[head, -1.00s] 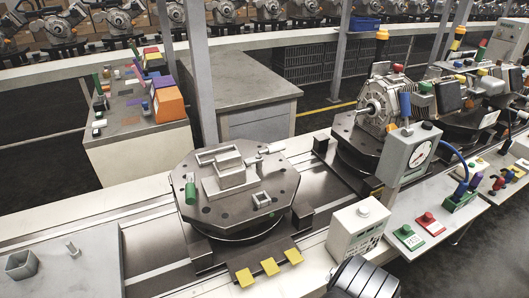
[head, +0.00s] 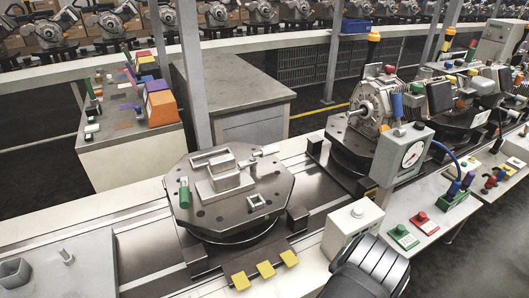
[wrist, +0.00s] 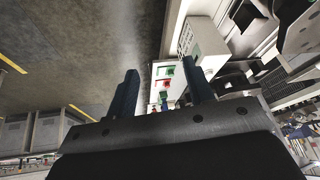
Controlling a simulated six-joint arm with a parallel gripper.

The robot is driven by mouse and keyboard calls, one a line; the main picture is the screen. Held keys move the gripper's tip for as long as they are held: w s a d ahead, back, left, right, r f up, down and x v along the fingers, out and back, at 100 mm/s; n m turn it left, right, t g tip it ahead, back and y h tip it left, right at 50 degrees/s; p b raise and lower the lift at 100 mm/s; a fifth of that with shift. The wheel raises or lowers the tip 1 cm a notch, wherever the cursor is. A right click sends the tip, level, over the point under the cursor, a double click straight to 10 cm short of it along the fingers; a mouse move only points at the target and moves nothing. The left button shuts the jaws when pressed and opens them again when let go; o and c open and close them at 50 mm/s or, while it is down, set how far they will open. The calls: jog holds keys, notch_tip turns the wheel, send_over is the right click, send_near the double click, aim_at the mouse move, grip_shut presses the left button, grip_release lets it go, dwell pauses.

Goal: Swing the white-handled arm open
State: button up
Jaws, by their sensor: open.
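The octagonal grey fixture plate (head: 215,215) sits on the conveyor in the middle of the head view. A short arm with a pale, white-looking handle (head: 268,150) lies at the plate's back right edge, beside the raised grey blocks. A green cylinder (head: 184,193) stands at the plate's left. In the wrist view my gripper (wrist: 163,88) is open, its two dark fingers apart with nothing held between them. The fixture plate is not clearly visible there. The gripper's fingers do not show in the head view.
A white box with a button (head: 352,225) and a gauge box (head: 402,155) stand right of the plate. Green (head: 404,237) and red (head: 421,218) button pads lie on the side shelf. Yellow tabs (head: 265,269) project in front. A motor-like unit (head: 370,108) stands behind right.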

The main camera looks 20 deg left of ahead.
jog(key=w+r+m+y, duration=0.2)
jog(key=w+r+y, duration=0.25)
jog(key=w, duration=0.85)
jog(key=w+a+f+n+y, duration=0.2)
jog(key=w+a+y, duration=0.65)
jog(key=w, duration=0.75)
jog(key=w+a+f+t+y, duration=0.1)
jog(key=w+a+f+y, duration=0.15)
jog(key=w+a, duration=0.2)
jog(key=w+a+f+y, duration=0.1)
jog(key=w+a+f, duration=0.25)
jog(key=w, duration=0.25)
jog(key=x, duration=1.7)
jog(key=shift+w+a, duration=0.1)
jog(key=shift+a, duration=0.3)
grip_shut()
